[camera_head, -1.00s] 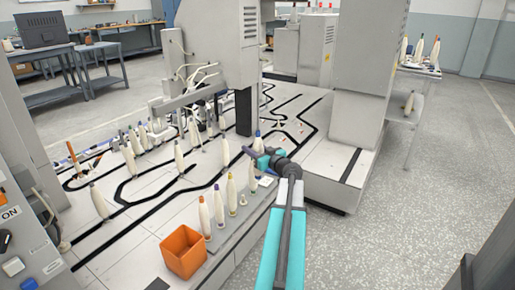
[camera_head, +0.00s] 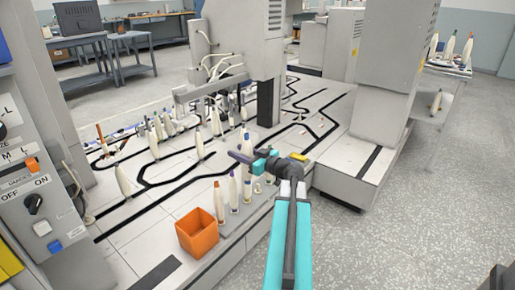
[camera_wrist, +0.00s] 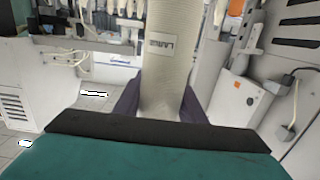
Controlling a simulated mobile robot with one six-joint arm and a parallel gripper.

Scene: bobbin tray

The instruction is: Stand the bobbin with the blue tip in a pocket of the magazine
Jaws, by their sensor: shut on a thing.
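My gripper (camera_head: 238,158) reaches over the near edge of the white deck, seen from the side in the head view. A cream bobbin with a blue tip (camera_head: 245,140) rises just above the fingers. In the wrist view, the fingers are shut on a cream bobbin (camera_wrist: 166,72) with a small printed label; its tip is out of view, but it appears to be the blue-tipped one. Below the gripper, more bobbins stand upright in a row along the deck edge, one orange-tipped (camera_head: 219,203) and one purple-tipped (camera_head: 233,190). I cannot make out the magazine's pockets clearly.
An orange open box (camera_head: 198,233) stands at the near edge, left of the row. Several bobbins stand farther back on the black-lined deck (camera_head: 165,205). A grey machine column (camera_head: 375,65) stands to the right. A side table at far right holds more bobbins. Floor at right is clear.

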